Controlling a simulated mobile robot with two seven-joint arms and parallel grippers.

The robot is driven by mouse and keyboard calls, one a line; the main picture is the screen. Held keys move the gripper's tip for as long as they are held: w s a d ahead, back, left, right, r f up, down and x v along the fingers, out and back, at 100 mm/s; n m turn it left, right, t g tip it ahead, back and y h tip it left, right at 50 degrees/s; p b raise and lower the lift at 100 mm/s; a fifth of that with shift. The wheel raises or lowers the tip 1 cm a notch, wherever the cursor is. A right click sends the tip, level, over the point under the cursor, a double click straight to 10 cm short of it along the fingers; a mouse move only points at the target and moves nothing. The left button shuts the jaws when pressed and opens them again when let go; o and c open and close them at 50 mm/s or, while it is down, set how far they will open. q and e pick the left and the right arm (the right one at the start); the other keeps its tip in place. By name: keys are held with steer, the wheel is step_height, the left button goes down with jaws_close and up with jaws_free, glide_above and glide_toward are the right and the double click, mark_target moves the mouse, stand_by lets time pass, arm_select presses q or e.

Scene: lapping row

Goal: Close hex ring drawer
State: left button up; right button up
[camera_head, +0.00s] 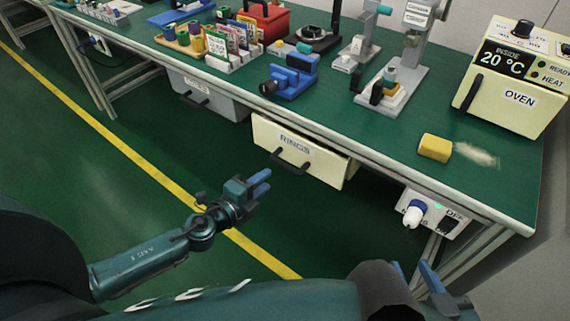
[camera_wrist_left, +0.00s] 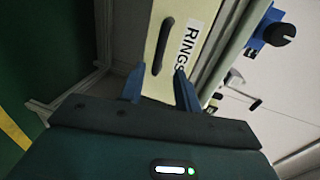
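The cream drawer (camera_head: 320,165) labelled RINGS hangs under the green workbench, with a black handle (camera_head: 290,161) on its front. Its front stands out from the bench edge, so it looks partly open. My left gripper (camera_head: 266,181) is in front of and below the drawer front, empty and apart from the handle in the head view. In the left wrist view the drawer front (camera_wrist_left: 152,82) and its handle (camera_wrist_left: 162,45) lie beyond the two separated fingertips (camera_wrist_left: 160,80). My right gripper (camera_head: 416,272) is low at the right, its fingers apart, partly hidden by my arm.
A grey closed drawer (camera_head: 215,97) is to the left. A switch box (camera_head: 433,213) with a white-and-blue knob hangs under the bench at right. The bench top (camera_head: 340,110) holds a blue vise (camera_head: 291,76), a yellow sponge (camera_head: 434,147) and an oven (camera_head: 510,85). The floor before the drawer is clear.

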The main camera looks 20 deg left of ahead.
mark_target(284, 164)
arm_select(q)
steer(key=x, duration=0.9)
steer(key=shift+w+b, duration=0.15)
steer(key=shift+b, duration=0.2)
steer(key=shift+c, duration=0.3)
jaws_close()
